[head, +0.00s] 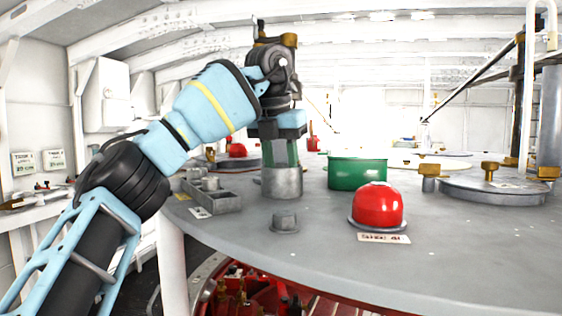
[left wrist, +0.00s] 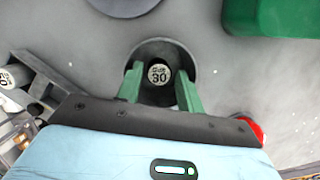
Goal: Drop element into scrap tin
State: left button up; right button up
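My left gripper (head: 280,160) points straight down over a grey cylindrical housing (head: 281,183) on the round grey table. In the left wrist view its green fingers (left wrist: 160,82) reach into the round mouth of the housing (left wrist: 160,45), one on each side of an element (left wrist: 159,73) with a white cap marked 30. I cannot tell whether the fingers touch the element. A green round tin (head: 357,173) stands right of the housing; its green side also shows in the left wrist view (left wrist: 275,18). My right gripper is not in view.
A red dome (head: 377,205) on a labelled base stands at the front right. A grey tray (head: 214,202) with grey cylinders lies left of the housing. A small grey knob (head: 285,221) is in front. A flat round lid (head: 490,190) with brass fittings lies at right.

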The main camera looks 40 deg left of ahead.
pick_arm(q)
jog(key=shift+r, duration=0.45)
jog(key=v, duration=0.7)
jog(key=shift+r, duration=0.4)
jog(key=shift+s, duration=0.1)
